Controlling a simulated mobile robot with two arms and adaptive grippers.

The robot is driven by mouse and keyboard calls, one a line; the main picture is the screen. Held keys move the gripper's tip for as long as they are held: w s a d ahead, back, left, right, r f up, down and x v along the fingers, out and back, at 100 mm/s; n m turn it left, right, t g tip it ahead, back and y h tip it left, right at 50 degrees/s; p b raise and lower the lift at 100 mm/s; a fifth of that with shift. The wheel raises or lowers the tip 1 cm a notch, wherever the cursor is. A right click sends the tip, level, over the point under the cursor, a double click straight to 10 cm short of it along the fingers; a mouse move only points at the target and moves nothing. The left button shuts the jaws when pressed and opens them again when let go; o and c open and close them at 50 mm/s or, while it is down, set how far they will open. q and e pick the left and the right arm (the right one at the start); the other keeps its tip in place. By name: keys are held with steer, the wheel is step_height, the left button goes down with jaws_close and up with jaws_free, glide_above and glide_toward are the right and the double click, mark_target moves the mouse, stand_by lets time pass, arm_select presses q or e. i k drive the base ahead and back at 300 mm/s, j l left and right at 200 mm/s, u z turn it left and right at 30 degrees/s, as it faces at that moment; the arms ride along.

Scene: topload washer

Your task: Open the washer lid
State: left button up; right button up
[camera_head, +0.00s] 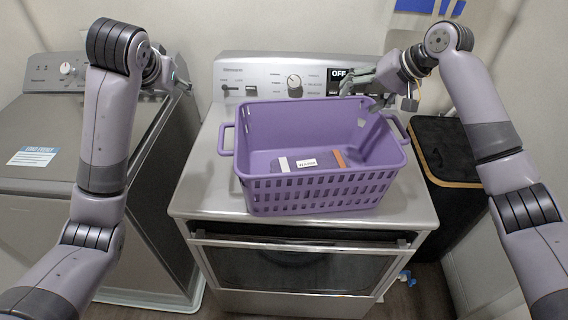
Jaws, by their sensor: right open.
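The topload washer (60,215) stands at the left. Its grey lid (90,125) looks down and flat, with a blue-and-white label at its left. My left gripper (184,84) is small in view near the washer's back right corner, partly hidden behind its own wrist; its fingers are too unclear to read. My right gripper (360,86) is open and empty, above the back right of the purple basket on the neighbouring machine, apart from the washer.
The front-loading machine (205,190) in the middle carries the purple basket (310,195), which holds a small box (310,163). A black bin (445,150) with a wooden rim stands at the right. A wall closes off the back.

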mark_target(41, 134)
steer(key=j, duration=1.2)
steer(key=k+l, duration=0.15)
steer(key=k, duration=0.3)
steer(key=k+l, duration=0.15)
steer(key=k, duration=0.3)
